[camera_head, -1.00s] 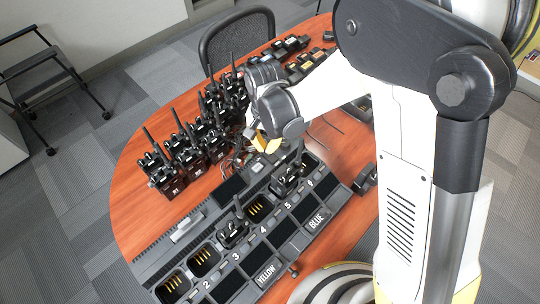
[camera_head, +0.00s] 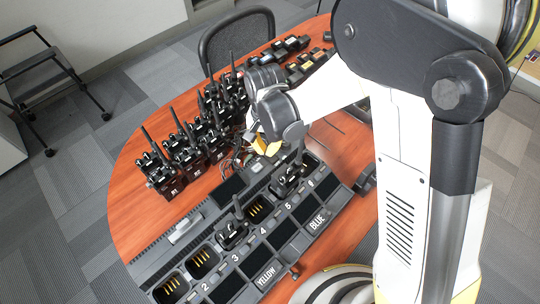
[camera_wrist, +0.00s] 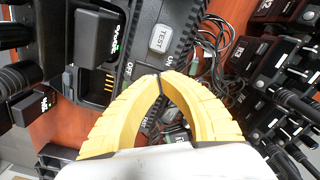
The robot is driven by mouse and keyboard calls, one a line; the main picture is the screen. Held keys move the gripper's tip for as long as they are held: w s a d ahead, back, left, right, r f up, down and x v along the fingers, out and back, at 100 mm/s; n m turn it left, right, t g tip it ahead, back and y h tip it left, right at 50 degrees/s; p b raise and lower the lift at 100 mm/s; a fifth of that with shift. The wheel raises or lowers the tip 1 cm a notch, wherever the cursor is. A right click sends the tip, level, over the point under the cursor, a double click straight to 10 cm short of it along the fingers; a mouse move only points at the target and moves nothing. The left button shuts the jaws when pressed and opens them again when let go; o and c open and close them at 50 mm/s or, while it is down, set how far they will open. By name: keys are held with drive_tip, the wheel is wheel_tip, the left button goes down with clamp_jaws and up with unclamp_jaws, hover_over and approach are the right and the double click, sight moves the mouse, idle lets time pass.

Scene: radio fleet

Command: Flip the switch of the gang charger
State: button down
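The gang charger (camera_head: 265,276) is a long dark unit on the table with numbered bays and YELLOW and BLUE labels. In the wrist view its end panel shows a pale TEST button (camera_wrist: 160,39) and OFF and ON markings. My gripper (camera_wrist: 159,77) has two yellow fingers whose tips meet just below these markings. The switch itself cannot be made out clearly; the fingertips cover that spot. I cannot tell whether they touch it. In the head view my gripper (camera_head: 267,147) is at the charger's far end, partly hidden by my wrist.
Several handheld radios (camera_head: 163,177) stand on the wooden table (camera_head: 130,205) left of the charger; more show in the wrist view (camera_wrist: 270,75). Two radios (camera_head: 232,234) sit in charger bays. Loose cables (camera_wrist: 215,60) lie near my gripper. A black chair (camera_head: 238,42) stands behind.

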drive_tip(key=shift+s+d+f+b, duration=0.2)
drive_tip(key=shift+s+f+b, duration=0.1)
drive_tip(key=shift+f+b, duration=0.35)
drive_tip(key=shift+r, duration=0.2)
drive_tip(key=shift+r+p, duration=0.5)
drive_tip(key=shift+r, duration=0.1)
drive_tip(key=shift+w+a+r+p, duration=0.3)
drive_tip(key=shift+w+r+p, duration=0.15)
drive_tip(key=shift+r+p, duration=0.15)
drive_tip(key=shift+s+d+r+p, duration=0.1)
drive_tip(key=shift+r+p, duration=1.25)
drive_tip(key=shift+r, duration=0.8)
